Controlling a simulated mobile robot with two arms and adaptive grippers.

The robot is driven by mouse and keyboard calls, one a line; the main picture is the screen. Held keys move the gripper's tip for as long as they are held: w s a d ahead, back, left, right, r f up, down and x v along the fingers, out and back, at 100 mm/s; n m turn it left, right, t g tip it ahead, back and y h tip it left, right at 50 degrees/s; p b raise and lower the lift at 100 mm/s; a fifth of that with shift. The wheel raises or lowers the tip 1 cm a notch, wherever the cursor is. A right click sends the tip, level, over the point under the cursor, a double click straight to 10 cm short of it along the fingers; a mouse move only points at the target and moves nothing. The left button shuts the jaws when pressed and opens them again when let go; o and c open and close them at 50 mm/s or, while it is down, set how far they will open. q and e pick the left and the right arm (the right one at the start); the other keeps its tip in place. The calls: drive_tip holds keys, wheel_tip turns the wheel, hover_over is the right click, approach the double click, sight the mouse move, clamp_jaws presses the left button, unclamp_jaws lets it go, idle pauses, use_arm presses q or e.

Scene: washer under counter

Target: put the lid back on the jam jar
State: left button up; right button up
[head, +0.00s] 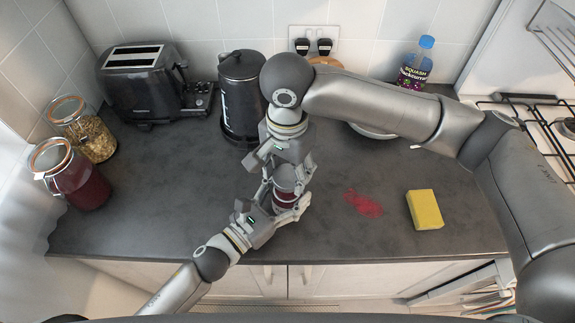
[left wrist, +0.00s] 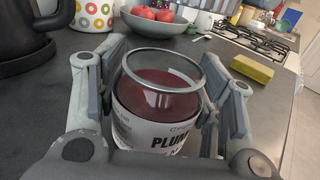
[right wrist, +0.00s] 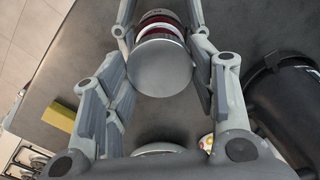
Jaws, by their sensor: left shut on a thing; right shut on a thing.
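The jam jar (head: 284,199) stands upright near the counter's front, dark red with a white label. My left gripper (head: 279,208) is shut around it, and its fingers flank the jar (left wrist: 155,130) in the left wrist view. There the jar's clear glass top shows above the jam. My right gripper (head: 287,172) comes down from above and is shut on the round grey lid (right wrist: 162,68), which lies between its fingers in the right wrist view. The lid is over or close to the jar's top in the head view; whether they touch I cannot tell.
A red smear (head: 363,203) and a yellow sponge (head: 425,209) lie right of the jar. A kettle (head: 242,95), toaster (head: 142,82) and two clip-top jars (head: 72,175) stand behind and left. A bowl of red fruit (left wrist: 160,22) is partly hidden by my right arm in the head view.

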drive_tip(key=shift+f, duration=0.25)
idle(0.3)
drive_tip(key=shift+f, duration=0.9)
drive_tip(key=shift+f, duration=0.5)
use_arm(q)
clamp_jaws()
use_arm(e)
drive_tip(key=shift+f, duration=0.1)
drive_tip(key=m, duration=0.6)
drive_tip(key=shift+a+m, duration=0.1)
drive_tip(key=shift+m, duration=0.3)
drive_tip(key=m, duration=0.6)
drive_tip(key=o, duration=0.7)
